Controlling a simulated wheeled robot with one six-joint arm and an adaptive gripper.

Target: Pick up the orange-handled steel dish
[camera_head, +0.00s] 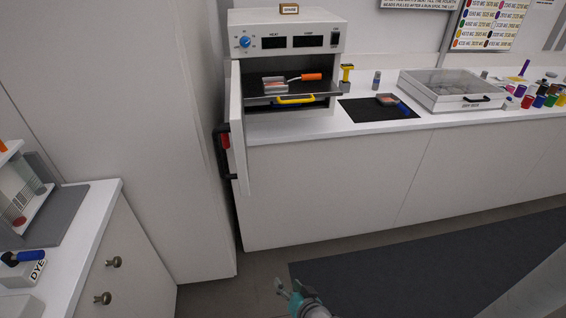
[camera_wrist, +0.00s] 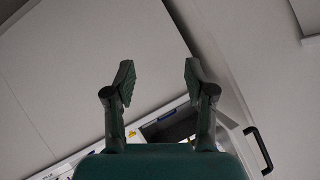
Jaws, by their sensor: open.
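The orange-handled steel dish (camera_head: 275,84) sits on the pulled-out shelf of the oven (camera_head: 290,38) in the head view, its orange handle (camera_head: 312,77) pointing right. It holds something pinkish. My gripper (camera_head: 284,290) is low at the bottom of the head view, well in front of and below the oven, apart from the dish. In the wrist view my gripper (camera_wrist: 158,85) has its two fingers spread with nothing between them. The dish cannot be made out in the wrist view.
The oven door (camera_head: 238,135) stands open toward me at the left. A yellow handle (camera_head: 296,99) shows below the shelf. A blue-handled dish (camera_head: 388,99) lies on a black mat (camera_head: 360,112) to the right. A clear-lidded box (camera_head: 455,102) and several jars stand farther right. The floor ahead is clear.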

